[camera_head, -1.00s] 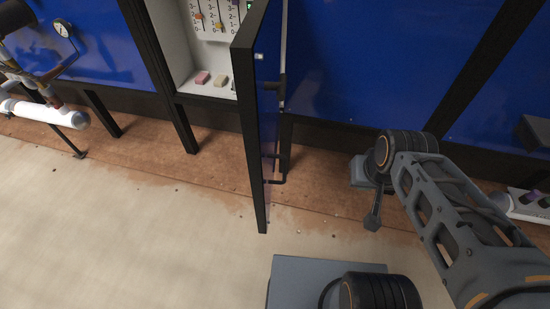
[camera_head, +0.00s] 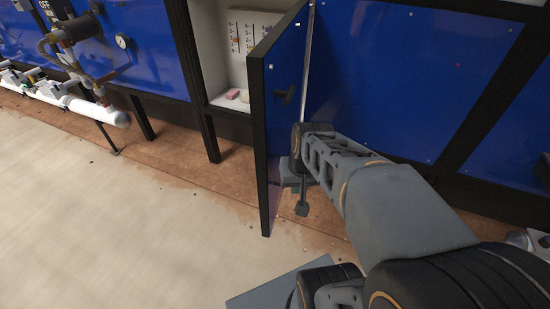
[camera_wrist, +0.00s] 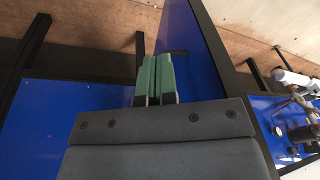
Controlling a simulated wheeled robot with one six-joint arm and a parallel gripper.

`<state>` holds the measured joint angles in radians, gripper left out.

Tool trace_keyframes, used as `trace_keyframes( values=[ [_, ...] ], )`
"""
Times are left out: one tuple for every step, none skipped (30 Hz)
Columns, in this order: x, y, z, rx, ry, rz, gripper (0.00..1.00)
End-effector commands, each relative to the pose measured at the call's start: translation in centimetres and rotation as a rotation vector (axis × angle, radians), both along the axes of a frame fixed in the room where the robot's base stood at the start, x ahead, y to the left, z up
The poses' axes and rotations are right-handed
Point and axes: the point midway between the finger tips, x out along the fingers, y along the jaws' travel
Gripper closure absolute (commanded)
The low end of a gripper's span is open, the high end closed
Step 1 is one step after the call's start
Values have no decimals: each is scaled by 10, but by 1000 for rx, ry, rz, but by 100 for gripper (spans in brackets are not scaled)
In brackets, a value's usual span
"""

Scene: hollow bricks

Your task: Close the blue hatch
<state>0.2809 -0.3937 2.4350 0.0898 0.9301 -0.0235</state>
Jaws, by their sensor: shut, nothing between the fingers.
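The blue hatch (camera_head: 283,75) is a blue panel in a black frame, and it stands swung open, out from the cabinet. A dark handle (camera_head: 285,96) is on its right-hand face.
The opened cabinet (camera_head: 229,62) holds sliders and a pink block (camera_head: 232,94). Pipes with a gauge (camera_head: 122,42) stand at the left. Blue wall panels (camera_head: 400,75) run along the right. The pale floor (camera_head: 120,230) in front of the hatch is clear.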

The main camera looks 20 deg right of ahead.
Motion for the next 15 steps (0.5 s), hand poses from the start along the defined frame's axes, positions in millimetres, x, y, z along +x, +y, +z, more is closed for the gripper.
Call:
trace_keyframes(
  values=[
    [3,-22,-4,53,39,-101,100],
    [5,-33,-6,91,56,-152,100],
    [8,-47,-9,145,72,-214,100],
    [10,-58,-11,190,81,-259,100],
    [12,-67,-12,237,84,-299,100],
    [16,-81,-13,303,82,-346,100],
    [19,-90,-13,353,75,-376,100],
    [23,-99,-12,405,62,-401,100],
    [28,-111,-11,472,37,-422,100],
    [33,-119,-9,520,13,-430,100],
    [38,-125,-6,564,-16,-431,100],
    [44,-132,-1,613,-53,-422,100],
    [48,-135,3,643,-81,-410,100],
    [52,-137,7,669,-107,-395,100],
    [57,-139,12,694,-140,-371,100]
  ],
)
